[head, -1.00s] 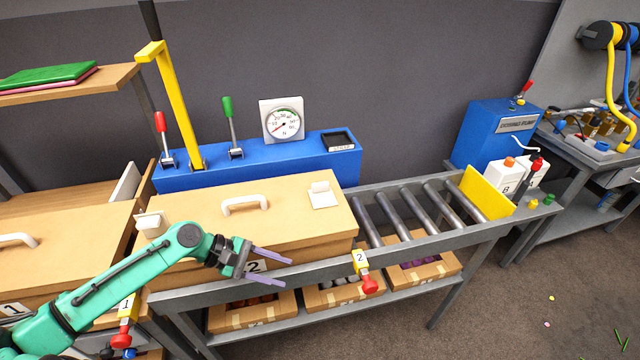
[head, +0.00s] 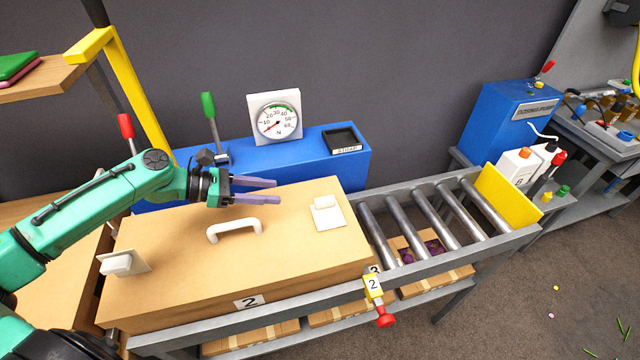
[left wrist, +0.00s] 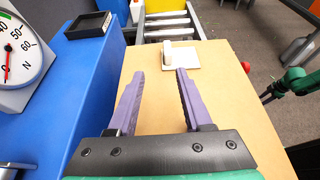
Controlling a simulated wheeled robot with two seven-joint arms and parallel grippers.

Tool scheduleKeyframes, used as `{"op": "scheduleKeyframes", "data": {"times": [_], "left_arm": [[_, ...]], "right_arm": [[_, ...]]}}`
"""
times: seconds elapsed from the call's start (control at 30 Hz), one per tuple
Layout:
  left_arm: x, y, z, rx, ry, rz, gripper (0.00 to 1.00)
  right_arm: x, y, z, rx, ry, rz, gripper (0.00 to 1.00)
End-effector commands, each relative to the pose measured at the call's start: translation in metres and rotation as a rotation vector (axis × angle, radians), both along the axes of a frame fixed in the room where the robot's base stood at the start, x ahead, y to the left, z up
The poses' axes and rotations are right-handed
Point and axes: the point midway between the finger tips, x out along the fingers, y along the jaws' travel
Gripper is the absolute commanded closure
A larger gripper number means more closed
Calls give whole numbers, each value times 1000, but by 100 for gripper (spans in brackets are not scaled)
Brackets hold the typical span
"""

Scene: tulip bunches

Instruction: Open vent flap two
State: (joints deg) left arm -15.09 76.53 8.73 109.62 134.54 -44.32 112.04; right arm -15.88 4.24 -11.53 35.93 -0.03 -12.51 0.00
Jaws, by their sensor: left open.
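The tan box labelled 2 (head: 180,285) has a white handle (head: 235,230) in the middle of its lid. A white flap piece with a tab (head: 327,212) lies on the lid's right part and shows ahead in the left wrist view (left wrist: 181,57). Another white piece (head: 117,263) is at the box's left end. I cannot tell which one is flap two. My left gripper (head: 278,190) is open and empty above the lid's back edge, left of the right flap; its fingers (left wrist: 160,74) point toward that flap, apart from it. A green arm, likely my right, shows small in the left wrist view; its jaws are unclear.
A blue bench unit (head: 310,155) with a dial (head: 275,118), a black tray (head: 343,141) and a green-knobbed lever (head: 212,120) stands behind the box. A roller conveyor (head: 440,215) runs right to a yellow plate (head: 508,198). A red knob (head: 385,317) hangs in front.

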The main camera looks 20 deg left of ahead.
Motion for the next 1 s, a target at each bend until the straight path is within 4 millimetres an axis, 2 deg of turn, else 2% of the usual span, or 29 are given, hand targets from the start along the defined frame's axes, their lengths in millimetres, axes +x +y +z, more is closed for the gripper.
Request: {"op": "scheduleKeyframes", "data": {"times": [0.23, 0.3, 0.43, 0.6, 0.7, 0.83, 1.0], "left_arm": [[13, -22, -10, -1, -8, -4, 50], [20, -31, -12, -6, -6, -1, 50], [35, -56, -21, -8, -4, -4, 50], [56, -91, -38, -4, -3, -6, 50], [65, -104, -47, -3, -2, -2, 50], [70, -113, -53, 0, -2, -3, 50], [70, -113, -55, 1, -2, -3, 50]], "right_arm": [[-30, -7, -12, -11, 47, 0, 50], [-36, -10, -7, -14, 56, 0, 50], [-33, -11, 2, -17, 53, 0, 50], [-16, -9, 15, -13, 25, 1, 50], [-13, -7, 18, -9, 19, 0, 50], [-15, -5, 19, -7, 22, -1, 50], [-19, -3, 17, -4, 29, -1, 50]]}}
